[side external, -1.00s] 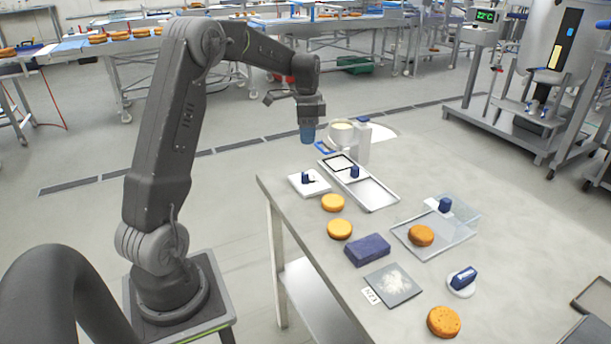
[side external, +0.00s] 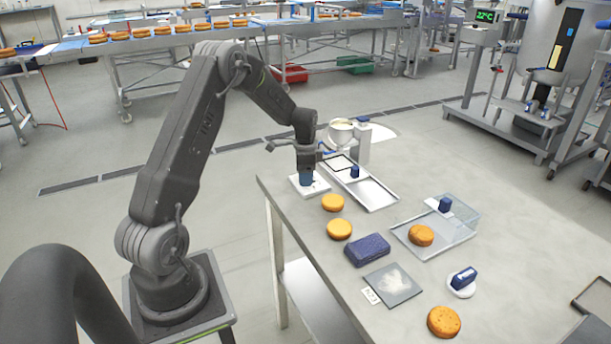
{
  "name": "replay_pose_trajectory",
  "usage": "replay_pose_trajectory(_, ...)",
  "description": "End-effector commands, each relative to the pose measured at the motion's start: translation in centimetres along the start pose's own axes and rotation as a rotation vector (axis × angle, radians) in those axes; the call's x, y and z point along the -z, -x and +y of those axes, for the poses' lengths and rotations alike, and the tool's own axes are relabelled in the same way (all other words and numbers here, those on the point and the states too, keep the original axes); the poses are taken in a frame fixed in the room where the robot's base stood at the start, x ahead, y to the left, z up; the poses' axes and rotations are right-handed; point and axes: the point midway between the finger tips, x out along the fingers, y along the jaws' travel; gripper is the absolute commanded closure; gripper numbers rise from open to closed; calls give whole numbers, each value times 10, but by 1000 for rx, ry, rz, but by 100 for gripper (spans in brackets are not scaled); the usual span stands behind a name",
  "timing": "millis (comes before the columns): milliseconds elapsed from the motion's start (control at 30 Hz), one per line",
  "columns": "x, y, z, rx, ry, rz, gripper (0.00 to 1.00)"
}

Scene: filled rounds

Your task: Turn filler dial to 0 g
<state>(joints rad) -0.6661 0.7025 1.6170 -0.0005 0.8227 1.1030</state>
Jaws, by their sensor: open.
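The filler dial's white square base plate (side external: 320,187) lies at the table's far left corner. Its dark blue knob is mostly hidden behind my fingers, so I cannot read its setting. My gripper (side external: 306,182) points straight down over this plate, its blue fingertips low around or right beside the knob. It is open; whether the fingers touch the knob I cannot tell. The filler (side external: 363,140), a white post with a blue cap and a cream-filled bowl (side external: 341,131), stands just behind and to the right.
A metal tray (side external: 376,194) with a blue knob (side external: 355,171) lies right of the dial. Orange rounds (side external: 332,203), a dark blue block (side external: 367,250), a clear-sided tray (side external: 436,246), a powdery dark plate (side external: 394,286) and a blue-handled white disc (side external: 461,282) occupy the table.

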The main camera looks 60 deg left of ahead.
Motion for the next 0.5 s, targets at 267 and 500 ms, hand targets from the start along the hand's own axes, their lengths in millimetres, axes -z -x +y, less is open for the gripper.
replay_pose_trajectory(267, 0, -4, 0, 1, 0, 1, 49)
replay_pose_trajectory(500, 0, -4, 0, 1, 0, 0, 65)
